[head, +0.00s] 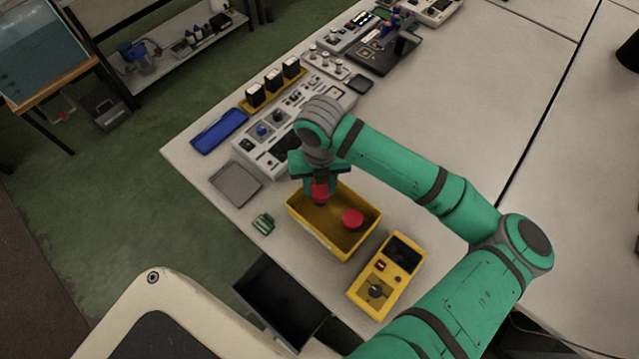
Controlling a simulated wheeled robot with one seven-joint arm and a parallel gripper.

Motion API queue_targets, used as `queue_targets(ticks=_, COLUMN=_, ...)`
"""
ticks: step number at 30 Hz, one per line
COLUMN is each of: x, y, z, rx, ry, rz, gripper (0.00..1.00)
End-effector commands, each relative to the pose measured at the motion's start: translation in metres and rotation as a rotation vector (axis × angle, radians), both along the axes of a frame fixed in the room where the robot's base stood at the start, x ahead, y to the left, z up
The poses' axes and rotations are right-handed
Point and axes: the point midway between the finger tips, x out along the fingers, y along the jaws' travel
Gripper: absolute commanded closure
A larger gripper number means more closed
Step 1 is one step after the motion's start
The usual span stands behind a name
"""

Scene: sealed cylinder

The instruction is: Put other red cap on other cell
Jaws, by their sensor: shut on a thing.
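My gripper (319,183) points down over the back left part of a yellow bin (317,236). It is shut on a red cap (320,194), whose upper part the fingers partly hide. I cannot tell whether this cap is clear of the bin floor. A second red cap (352,219) is in the right part of the bin, apart from the gripper. A small green piece (263,223) lies on the table just left of the bin. I cannot tell whether it is a cell. Several black upright blocks (272,82) stand in a yellow rack further back.
A yellow handheld device (387,275) lies right of the bin. A grey square plate (236,184) and a blue tray (219,131) lie to the left. A control panel (283,140) stands behind the bin. A black open box (280,302) is at the front edge. The table's right side is clear.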

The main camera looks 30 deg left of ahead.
Motion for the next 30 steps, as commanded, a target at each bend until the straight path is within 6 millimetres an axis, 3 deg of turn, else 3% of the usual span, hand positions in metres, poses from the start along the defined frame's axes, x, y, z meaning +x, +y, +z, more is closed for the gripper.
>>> queue_targets(ticks=13, x=0.001, y=-0.0019, z=-0.0011, rx=0.0, ry=0.0, rz=-0.005, gripper=0.84)
queue_targets(ticks=14, x=0.0011, y=-0.002, z=-0.001, rx=0.0, ry=0.0, rz=-0.005, gripper=0.56)
queue_targets(ticks=16, x=0.0011, y=-0.002, z=-0.001, rx=0.0, ry=0.0, rz=-0.005, gripper=0.41)
queue_targets(ticks=22, x=0.0003, y=-0.0005, z=-0.001, rx=0.0, ry=0.0, rz=-0.001, gripper=0.41)
queue_targets(ticks=25, x=-0.0001, y=0.0002, z=-0.001, rx=0.0, ry=0.0, rz=0.0, gripper=0.23)
queue_targets(ticks=30, x=-0.0004, y=0.0009, z=-0.0011, rx=0.0, ry=0.0, rz=0.002, gripper=0.23)
